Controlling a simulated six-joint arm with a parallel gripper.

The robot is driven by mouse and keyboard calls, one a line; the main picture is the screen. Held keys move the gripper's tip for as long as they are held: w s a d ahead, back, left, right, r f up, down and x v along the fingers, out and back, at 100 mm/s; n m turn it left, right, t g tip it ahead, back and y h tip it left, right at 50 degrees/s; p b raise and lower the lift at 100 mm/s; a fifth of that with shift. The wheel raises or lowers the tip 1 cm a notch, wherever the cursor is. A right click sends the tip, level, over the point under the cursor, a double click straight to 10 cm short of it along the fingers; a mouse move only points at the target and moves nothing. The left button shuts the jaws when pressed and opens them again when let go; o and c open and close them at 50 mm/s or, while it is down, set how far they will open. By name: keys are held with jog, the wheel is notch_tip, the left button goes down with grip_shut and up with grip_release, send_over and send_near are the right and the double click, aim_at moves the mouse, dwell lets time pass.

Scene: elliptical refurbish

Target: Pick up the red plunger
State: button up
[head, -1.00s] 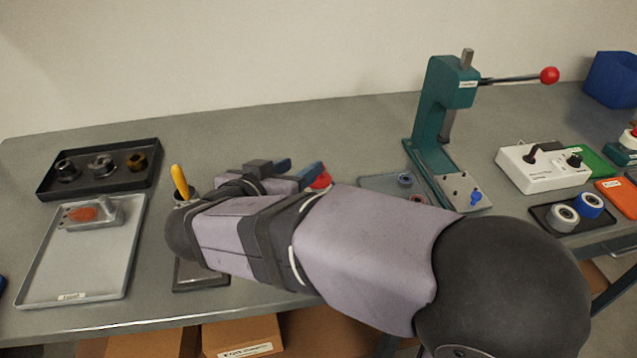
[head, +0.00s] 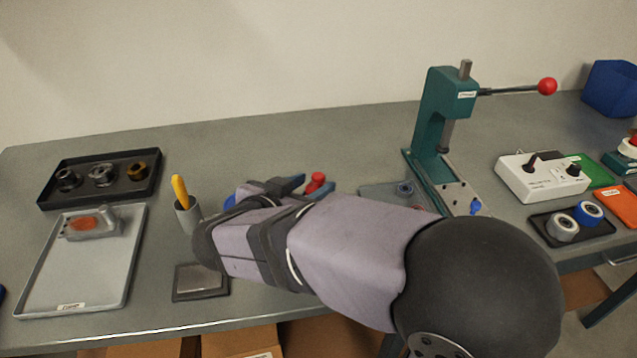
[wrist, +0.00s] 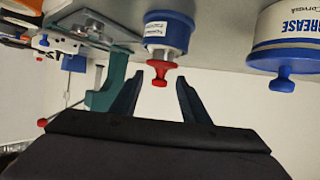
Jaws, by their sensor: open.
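The red plunger (wrist: 160,72) shows in the wrist view as a red knob on a blue cylinder with a white label (wrist: 167,32). In the head view the red knob (head: 317,179) shows just beyond my gripper (head: 297,187), whose blue-grey fingers point to the right. The lower part of the plunger is hidden behind my arm there.
A grease tub (wrist: 285,35) with a blue knob stands to the right in the wrist view. A green press (head: 436,135) stands right of the plunger. A cup with a yellow handle (head: 188,215), a small dark plate (head: 201,281) and trays (head: 80,262) lie to the left.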

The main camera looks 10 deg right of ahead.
aim_at(317, 183)
jog(key=shift+p+x, duration=0.4)
jog(key=shift+x, duration=1.45)
jog(key=shift+c, duration=0.4)
